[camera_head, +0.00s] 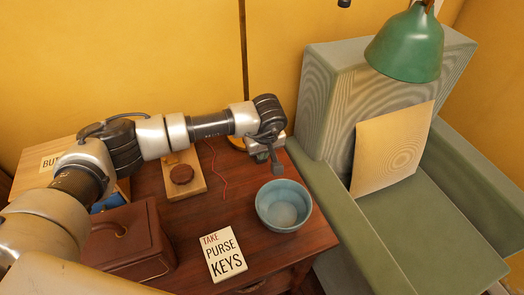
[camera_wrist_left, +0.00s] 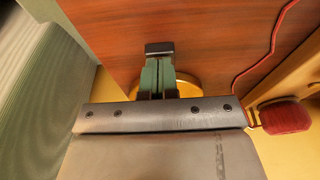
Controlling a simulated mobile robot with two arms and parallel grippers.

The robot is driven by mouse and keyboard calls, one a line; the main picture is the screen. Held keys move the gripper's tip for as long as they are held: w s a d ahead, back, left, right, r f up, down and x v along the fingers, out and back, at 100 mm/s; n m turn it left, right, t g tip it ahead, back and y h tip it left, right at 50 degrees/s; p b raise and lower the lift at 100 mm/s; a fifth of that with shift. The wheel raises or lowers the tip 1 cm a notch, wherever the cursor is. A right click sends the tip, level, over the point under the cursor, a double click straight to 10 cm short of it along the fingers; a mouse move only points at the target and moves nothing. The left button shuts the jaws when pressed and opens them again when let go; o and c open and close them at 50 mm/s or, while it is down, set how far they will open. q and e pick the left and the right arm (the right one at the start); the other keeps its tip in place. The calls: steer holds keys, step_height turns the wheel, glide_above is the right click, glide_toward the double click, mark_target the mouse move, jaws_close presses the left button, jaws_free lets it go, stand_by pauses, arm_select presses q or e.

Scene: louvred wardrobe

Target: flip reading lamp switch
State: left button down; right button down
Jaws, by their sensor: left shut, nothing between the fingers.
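The reading lamp has a green shade (camera_head: 408,45) hanging over the armchair at the upper right of the head view. A thin dark pole (camera_head: 243,50) stands behind the table. A round brass-coloured base (camera_wrist_left: 187,88) shows partly in the left wrist view, behind my fingers. I cannot make out the lamp switch; my gripper may cover it. My left gripper (camera_head: 274,160) is above the back right part of the table, pointing down. Its fingers (camera_wrist_left: 158,72) are together and empty, in front of the brass base in the wrist view. I cannot tell whether they touch it. My right gripper is not in view.
A blue bowl (camera_head: 284,206) and a "TAKE PURSE KEYS" card (camera_head: 225,254) are on the wooden table (camera_head: 195,240). A brown purse (camera_head: 135,250) is at left. A wooden board (camera_head: 195,190) bears a red-brown round piece (camera_head: 182,174). The green armchair (camera_head: 345,225) borders the table.

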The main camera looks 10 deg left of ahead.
arm_select(q)
steer(key=shift+w+a+r, duration=0.15)
steer(key=shift+w+a, duration=0.25)
steer(key=shift+w, duration=0.15)
steer(key=shift+r, duration=0.1)
steer(key=shift+r, duration=0.3)
steer(key=p+v, duration=0.1)
steer(key=v, duration=0.3)
steer(key=shift+w+r+p, duration=0.1)
steer(key=shift+r+p, duration=0.1)
steer(key=shift+p, duration=0.15)
steer(key=s+d+r, duration=0.2)
steer(key=s+r, duration=0.2)
steer(key=r, duration=0.3)
steer(key=shift+d+r+b, duration=0.3)
steer(key=shift+r, duration=0.1)
